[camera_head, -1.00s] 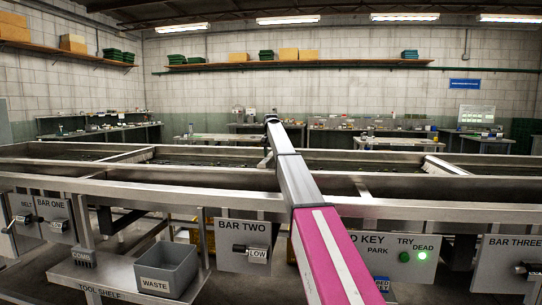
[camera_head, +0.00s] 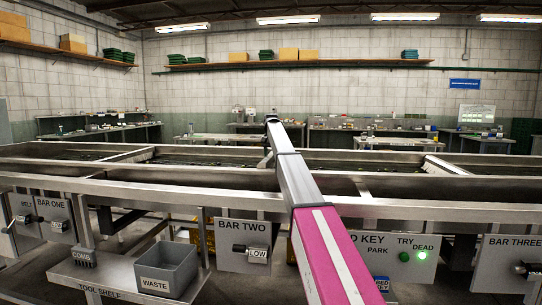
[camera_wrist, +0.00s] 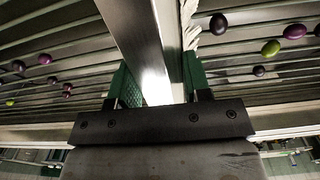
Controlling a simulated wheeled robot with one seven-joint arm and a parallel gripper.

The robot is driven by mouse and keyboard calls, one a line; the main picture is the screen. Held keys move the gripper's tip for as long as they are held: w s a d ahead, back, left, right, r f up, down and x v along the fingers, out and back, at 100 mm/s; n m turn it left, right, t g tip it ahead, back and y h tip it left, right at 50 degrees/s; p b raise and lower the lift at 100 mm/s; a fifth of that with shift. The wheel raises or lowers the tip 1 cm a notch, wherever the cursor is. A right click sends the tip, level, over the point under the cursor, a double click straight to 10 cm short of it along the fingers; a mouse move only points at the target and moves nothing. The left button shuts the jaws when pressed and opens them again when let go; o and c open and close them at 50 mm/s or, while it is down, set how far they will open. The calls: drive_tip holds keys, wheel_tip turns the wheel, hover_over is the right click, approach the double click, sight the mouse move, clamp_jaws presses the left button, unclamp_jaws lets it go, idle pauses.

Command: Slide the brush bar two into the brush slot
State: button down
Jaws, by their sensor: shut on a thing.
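A long silver bar, seemingly brush bar two (camera_wrist: 138,42), runs up the middle of the wrist view, with a strip of pale bristles (camera_wrist: 188,22) along its right side. My gripper (camera_wrist: 155,88) has green-padded fingers on either side of the bar and is shut on it. In the head view my gripper (camera_head: 271,121) is small, at the far end of my arm over the sizer, and a short pale piece of the bar (camera_head: 266,160) shows below it. The brush slot cannot be made out clearly. Whether the bar touches its seat cannot be told.
Purple and green olives (camera_wrist: 271,48) lie on the rollers at both sides of the bar. The sizer's metal front rail (camera_head: 130,178) crosses below my arm. The BAR TWO panel (camera_head: 243,246) and a grey waste bin (camera_head: 166,268) stand in front. A green light glows by DEAD.

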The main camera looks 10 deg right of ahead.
sight(271, 153)
drive_tip(key=shift+f, duration=1.3)
drive_tip(key=shift+c, duration=2.4)
unclamp_jaws()
drive_tip(key=shift+r, duration=0.1)
wheel_tip(271, 153, up, 10)
drive_tip(key=shift+f, duration=0.15)
drive_tip(key=shift+r, duration=0.45)
